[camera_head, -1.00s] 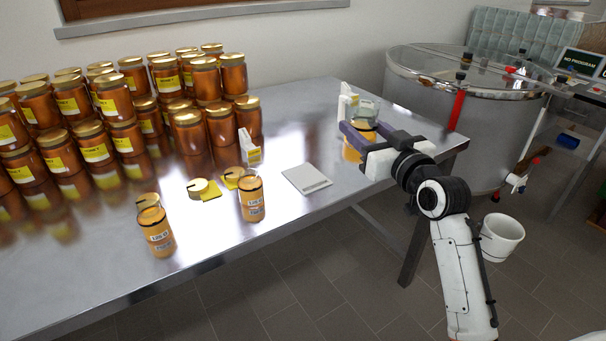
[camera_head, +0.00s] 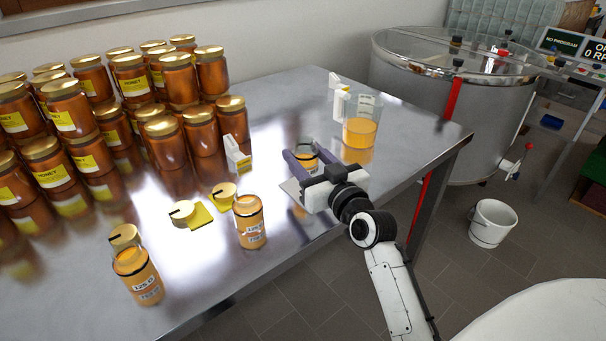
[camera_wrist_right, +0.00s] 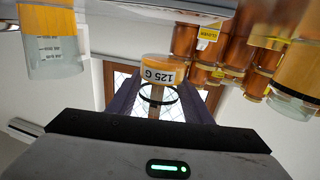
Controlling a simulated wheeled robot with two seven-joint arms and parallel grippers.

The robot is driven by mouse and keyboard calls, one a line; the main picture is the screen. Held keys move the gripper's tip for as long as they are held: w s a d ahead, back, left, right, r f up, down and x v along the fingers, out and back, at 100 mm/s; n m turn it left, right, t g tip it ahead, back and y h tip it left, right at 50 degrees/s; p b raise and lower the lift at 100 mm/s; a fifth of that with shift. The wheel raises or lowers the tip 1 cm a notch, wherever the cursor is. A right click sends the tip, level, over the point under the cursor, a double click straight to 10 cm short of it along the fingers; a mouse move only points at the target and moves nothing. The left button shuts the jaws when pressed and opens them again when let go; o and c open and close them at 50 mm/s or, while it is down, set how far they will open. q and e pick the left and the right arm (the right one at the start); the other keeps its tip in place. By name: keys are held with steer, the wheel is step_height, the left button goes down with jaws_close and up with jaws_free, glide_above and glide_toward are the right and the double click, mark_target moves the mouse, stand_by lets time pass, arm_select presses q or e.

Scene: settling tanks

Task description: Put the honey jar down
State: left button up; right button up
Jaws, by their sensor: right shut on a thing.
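My right gripper (camera_head: 304,165) is shut on a small honey jar (camera_head: 307,154) with orange honey and a clear upper part. In the right wrist view the jar (camera_wrist_right: 162,72) appears upside down between the fingers, with a "125 G" label. In the head view the gripper is over the steel table, at a thin light grey plate (camera_head: 291,190) that it partly covers. The jar's base is hidden, so I cannot tell whether it touches the plate. My left gripper is not in view.
Two filled small jars (camera_head: 249,222) (camera_head: 138,278) stand near the table's (camera_head: 285,105) front edge. A beaker of honey (camera_head: 360,134) stands right of the gripper. Stacked large jars (camera_head: 165,140) fill the left. A steel tank (camera_head: 410,80) stands beyond.

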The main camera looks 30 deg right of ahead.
steer(key=shift+f+b, duration=0.6)
steer(key=shift+f, duration=1.75)
steer(key=o, duration=1.2)
steer(key=shift+o, duration=0.2)
steer(key=shift+r, duration=0.2)
steer(key=s, duration=0.3)
steer(key=s+a, duration=0.1)
steer(key=s, duration=0.6)
steer(key=shift+s+a+f, duration=0.15)
steer(key=shift+s, duration=0.05)
steer(key=shift+s+a, duration=0.1)
steer(key=shift+s, duration=0.65)
